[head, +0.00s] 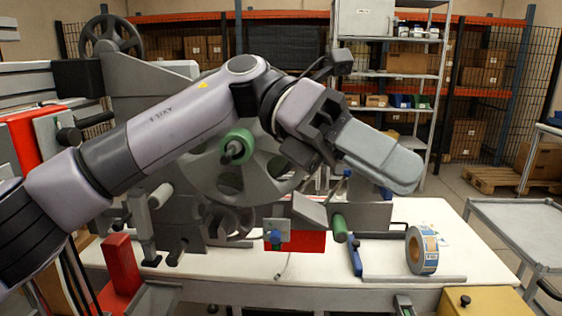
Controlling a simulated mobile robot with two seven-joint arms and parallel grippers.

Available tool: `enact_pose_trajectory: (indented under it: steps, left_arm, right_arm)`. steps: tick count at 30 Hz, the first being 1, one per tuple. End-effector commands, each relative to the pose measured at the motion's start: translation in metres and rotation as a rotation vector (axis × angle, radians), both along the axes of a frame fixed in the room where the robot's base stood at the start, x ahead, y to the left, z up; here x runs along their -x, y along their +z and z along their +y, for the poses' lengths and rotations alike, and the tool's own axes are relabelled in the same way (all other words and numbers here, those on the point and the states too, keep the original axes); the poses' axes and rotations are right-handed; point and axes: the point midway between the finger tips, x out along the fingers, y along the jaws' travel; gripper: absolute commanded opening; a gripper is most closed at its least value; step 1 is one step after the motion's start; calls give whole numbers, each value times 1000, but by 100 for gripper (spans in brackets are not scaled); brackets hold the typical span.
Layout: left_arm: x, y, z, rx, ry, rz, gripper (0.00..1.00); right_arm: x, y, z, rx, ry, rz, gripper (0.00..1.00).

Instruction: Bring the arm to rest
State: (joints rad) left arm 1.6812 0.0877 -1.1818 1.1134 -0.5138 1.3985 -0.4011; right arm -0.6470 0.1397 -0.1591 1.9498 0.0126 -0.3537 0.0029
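My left arm comes in from the left and reaches across the middle of the head view. Its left gripper (405,172) is raised above the white table (330,291), pointing right and slightly down. The grey fingers overlap from this side, so I cannot tell whether they are apart; no held object shows. A roll of labels (422,250) stands on edge on the table's right part, below the gripper and apart from it. My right gripper is not in view.
A machine with a large grey reel (207,182) and a green hub (237,147) stands behind my arm. A green roller (340,228) and a blue upright (355,256) stand near the label roll. A grey cart (512,222) is at the right; shelves fill the back.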

Motion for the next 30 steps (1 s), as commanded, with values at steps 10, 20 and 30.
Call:
enact_pose_trajectory:
  steps: [10,20,30]
  left_arm:
    - [-24,-32,-10,312,154,556,39]
    - [-75,-83,20,542,387,1115,39]
    - [-119,-189,82,704,686,1677,39]
  right_arm:
    - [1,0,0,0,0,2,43]
    - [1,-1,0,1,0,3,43]
    - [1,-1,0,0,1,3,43]
